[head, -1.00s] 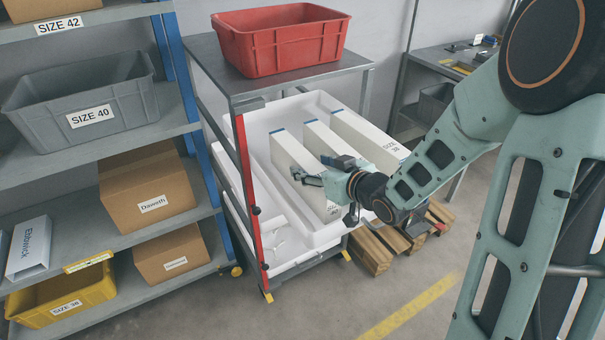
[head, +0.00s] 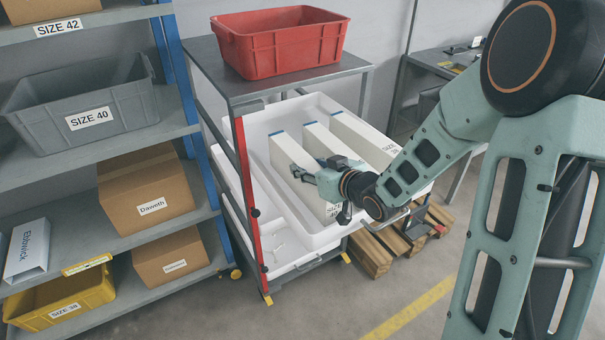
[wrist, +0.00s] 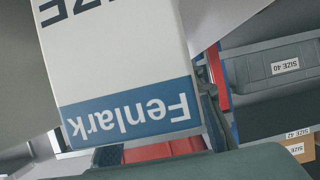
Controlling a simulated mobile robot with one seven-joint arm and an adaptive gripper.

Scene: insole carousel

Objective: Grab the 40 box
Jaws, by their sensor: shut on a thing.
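Three white boxes with blue edges stand in a row in the white tray (head: 258,153) of the trolley. The left one, the 40 box (head: 288,158), has an end label that appears to read 40, partly hidden by my wrist. My gripper (head: 318,172) is shut on this box, with a finger on either side near its front end. The wrist view shows a white box (wrist: 125,40) close up, with a blue Fenlark band and upside-down print. A dark finger (wrist: 214,115) lies along its right side. The right box (head: 365,138) has a size 38 label.
A red bin (head: 280,45) sits on the trolley's top shelf, above the tray. A red post (head: 248,195) stands at the trolley's front left corner. Shelving with a grey size 40 bin (head: 90,105) is at left. A wooden pallet (head: 375,250) lies at right.

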